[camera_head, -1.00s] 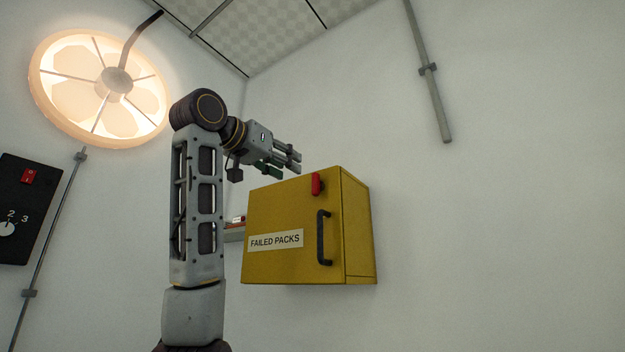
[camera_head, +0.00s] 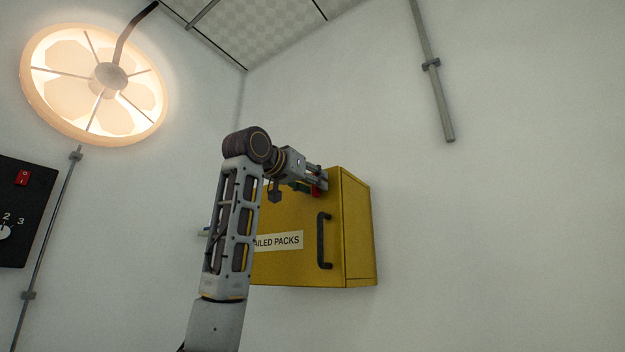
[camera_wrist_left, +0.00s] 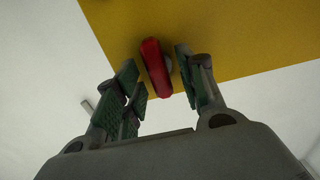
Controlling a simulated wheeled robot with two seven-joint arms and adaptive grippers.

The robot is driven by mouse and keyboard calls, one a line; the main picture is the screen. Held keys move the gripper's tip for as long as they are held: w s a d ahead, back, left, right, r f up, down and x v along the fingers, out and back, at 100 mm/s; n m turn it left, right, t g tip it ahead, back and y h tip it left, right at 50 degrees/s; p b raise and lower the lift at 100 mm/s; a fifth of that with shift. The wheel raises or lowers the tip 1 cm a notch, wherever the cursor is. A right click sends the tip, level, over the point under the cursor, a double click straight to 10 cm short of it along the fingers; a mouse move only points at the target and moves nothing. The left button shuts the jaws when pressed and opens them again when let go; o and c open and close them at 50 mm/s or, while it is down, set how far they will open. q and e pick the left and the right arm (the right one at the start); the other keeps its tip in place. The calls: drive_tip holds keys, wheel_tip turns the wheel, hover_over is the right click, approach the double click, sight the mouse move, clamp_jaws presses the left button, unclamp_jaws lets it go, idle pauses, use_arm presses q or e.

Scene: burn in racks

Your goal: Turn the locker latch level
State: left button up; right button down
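The yellow locker (camera_head: 285,265), labelled FAILED PACKS, hangs on the wall in the head view. Its red latch (camera_head: 317,190) is near the top right of the door and partly hidden by my left gripper (camera_head: 318,182). In the left wrist view the red latch (camera_wrist_left: 156,70) lies between the fingers of my left gripper (camera_wrist_left: 162,88), against the yellow door (camera_wrist_left: 215,30). The fingers stand open on both sides of it, with a gap showing on the right. In the head view the latch's angle is hard to tell. My right gripper is not in view.
A black vertical handle (camera_head: 324,240) sits on the door below the latch. A round lit lamp (camera_head: 95,85) and a black switch panel (camera_head: 22,210) are on the left wall. The wall right of the locker is clear apart from a grey pipe (camera_head: 435,90).

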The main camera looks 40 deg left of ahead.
use_arm(q)
drive_tip(key=shift+w, duration=0.15)
clamp_jaws()
drive_tip(key=shift+n, duration=0.4)
drive_tip(key=shift+a+f+n+b, duration=0.15)
drive_tip(key=shift+n+b, duration=0.3)
drive_tip(key=shift+n, duration=2.25)
drive_tip(key=shift+a+f+n+b, duration=0.1)
drive_tip(key=shift+n+b, duration=0.3)
drive_tip(key=shift+n, duration=2.3)
drive_tip(key=shift+a+f+n+b, duration=0.15)
drive_tip(key=shift+n+b, duration=0.3)
drive_tip(key=shift+n, duration=2.25)
